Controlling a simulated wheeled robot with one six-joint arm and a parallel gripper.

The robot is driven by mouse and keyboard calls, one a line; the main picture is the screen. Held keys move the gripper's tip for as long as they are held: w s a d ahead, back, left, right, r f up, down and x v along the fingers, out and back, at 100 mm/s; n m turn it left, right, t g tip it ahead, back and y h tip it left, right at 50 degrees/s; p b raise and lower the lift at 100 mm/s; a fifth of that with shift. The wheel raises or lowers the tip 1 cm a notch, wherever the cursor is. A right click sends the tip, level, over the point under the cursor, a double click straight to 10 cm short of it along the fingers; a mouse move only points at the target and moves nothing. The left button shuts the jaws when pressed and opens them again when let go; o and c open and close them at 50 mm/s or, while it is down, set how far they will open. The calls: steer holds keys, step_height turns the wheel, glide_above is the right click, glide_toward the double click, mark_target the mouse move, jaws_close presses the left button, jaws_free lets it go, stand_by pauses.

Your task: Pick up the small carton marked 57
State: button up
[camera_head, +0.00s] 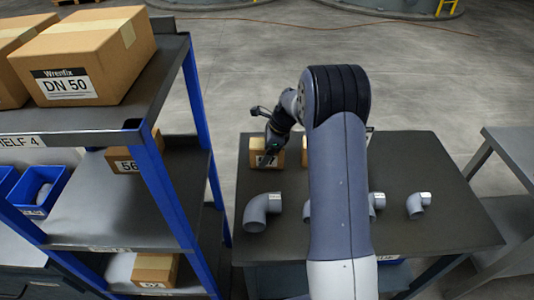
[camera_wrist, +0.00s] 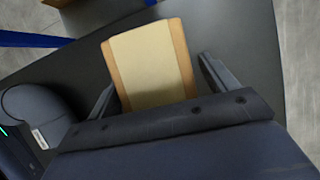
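A small brown carton (camera_head: 258,144) stands on the dark table at its back left. Its label is partly covered by my gripper and I cannot read the number. My gripper (camera_head: 268,154) is at this carton, with my arm reaching over the table. In the wrist view the carton (camera_wrist: 150,62) shows its pale tape strip between the two fingers of my gripper (camera_wrist: 158,75). The fingers are apart, one on each side of it, with a visible gap on the right. Whether the left finger touches it I cannot tell.
Grey pipe elbows (camera_head: 262,211) lie along the table (camera_head: 440,165); one also shows in the wrist view (camera_wrist: 38,112). Another carton is mostly hidden behind my arm. The blue-posted shelf (camera_head: 172,175) on the left holds a carton marked 56 (camera_head: 124,160) and a large DN 50 box (camera_head: 90,55).

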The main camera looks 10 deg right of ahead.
steer(key=c, duration=1.3)
